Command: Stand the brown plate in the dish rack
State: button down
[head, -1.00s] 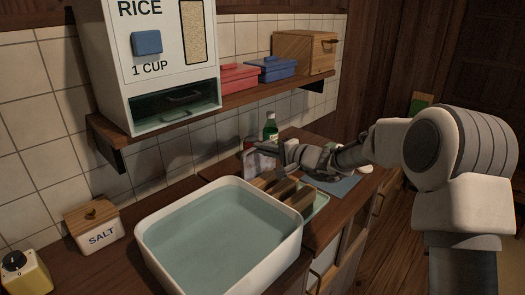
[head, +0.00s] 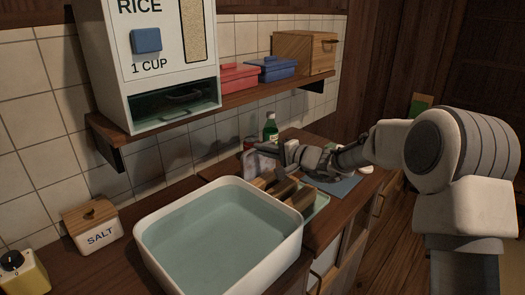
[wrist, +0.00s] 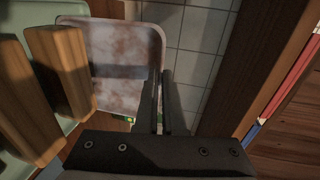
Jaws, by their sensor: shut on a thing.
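The plate (wrist: 118,48) shows in the wrist view as a rounded rectangle, mottled pale and brown. My gripper (wrist: 160,80) is shut on its right edge. In the head view my gripper (head: 287,152) is above the counter behind the basin, and the plate (head: 262,160) shows as a small pale shape beside it. The dish rack has thick wooden bars (head: 283,189) over a pale green tray (head: 318,206). In the wrist view the rack's bars (wrist: 62,65) are left of the plate, close to its left edge. Whether plate and rack touch is unclear.
A white basin of water (head: 160,252) stands in front of the rack. A green bottle (head: 270,128) stands behind my gripper. A shelf (head: 235,98) with a rice dispenser and boxes hangs above. A blue-grey mat (head: 345,186) lies right of the rack.

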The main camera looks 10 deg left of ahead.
jog(key=shift+f, duration=0.1)
dwell(0.3)
jog(key=c, duration=0.9)
grip_release()
jog(key=shift+c, duration=0.2)
jog(key=v, duration=1.7)
jog(key=shift+d+p, duration=0.2)
jog(key=shift+p, duration=0.25)
jog(key=shift+s, duration=0.1)
